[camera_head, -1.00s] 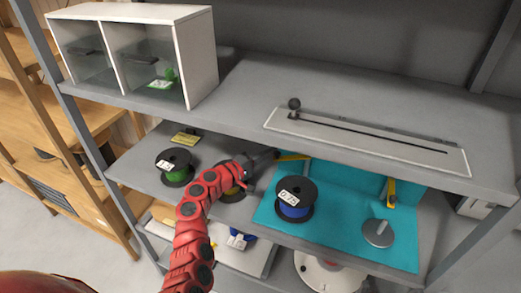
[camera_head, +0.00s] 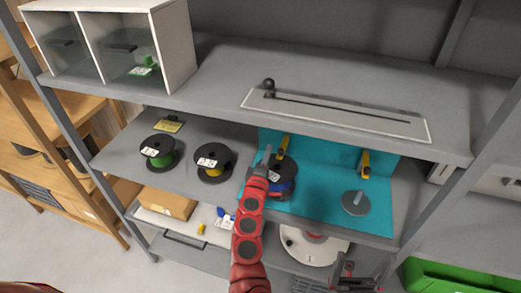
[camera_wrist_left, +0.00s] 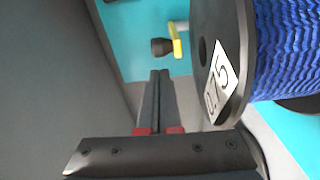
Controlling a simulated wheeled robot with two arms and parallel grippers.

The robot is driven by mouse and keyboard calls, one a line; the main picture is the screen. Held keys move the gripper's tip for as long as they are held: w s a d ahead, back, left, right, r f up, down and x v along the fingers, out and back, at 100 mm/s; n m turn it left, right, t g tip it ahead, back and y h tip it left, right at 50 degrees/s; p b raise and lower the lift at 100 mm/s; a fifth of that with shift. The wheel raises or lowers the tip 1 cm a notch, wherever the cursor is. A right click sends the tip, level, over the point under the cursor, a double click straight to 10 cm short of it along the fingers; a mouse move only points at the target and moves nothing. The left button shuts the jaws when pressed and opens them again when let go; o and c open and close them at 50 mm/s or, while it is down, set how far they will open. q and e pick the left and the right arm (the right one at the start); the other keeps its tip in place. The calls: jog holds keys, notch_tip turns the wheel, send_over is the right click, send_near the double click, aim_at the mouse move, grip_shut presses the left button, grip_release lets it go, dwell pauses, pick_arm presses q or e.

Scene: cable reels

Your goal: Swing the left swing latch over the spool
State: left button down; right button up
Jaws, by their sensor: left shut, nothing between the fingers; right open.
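The blue spool (camera_head: 284,186) with black flanges stands on the teal mat, partly hidden by my left gripper. In the left wrist view the spool (camera_wrist_left: 284,48) fills the right side, its white label facing me. The yellow left swing latch (camera_head: 283,145) is at the back, behind the spool. In the wrist view the latch (camera_wrist_left: 178,46) shows a dark knob, just beyond my fingertips and apart from them. My left gripper (camera_head: 265,156) is shut and empty, beside the spool's left side. My right gripper (camera_head: 352,268) is open and empty, low at the front right.
A second yellow latch (camera_head: 365,165) stands behind a grey disc with a post (camera_head: 355,203) on the teal mat (camera_head: 322,205). Green (camera_head: 159,151) and yellow (camera_head: 213,163) spools stand to the left. The upper shelf (camera_head: 330,80) overhangs this area.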

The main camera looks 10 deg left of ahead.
pick_arm(q)
jog(key=shift+s+d+n+y, duration=0.3)
jog(key=shift+d+y, duration=0.2)
jog(key=shift+d, duration=0.55)
jog(key=shift+s+d+f, duration=0.1)
jog(key=shift+d, duration=0.1)
jog(key=shift+a, duration=0.1)
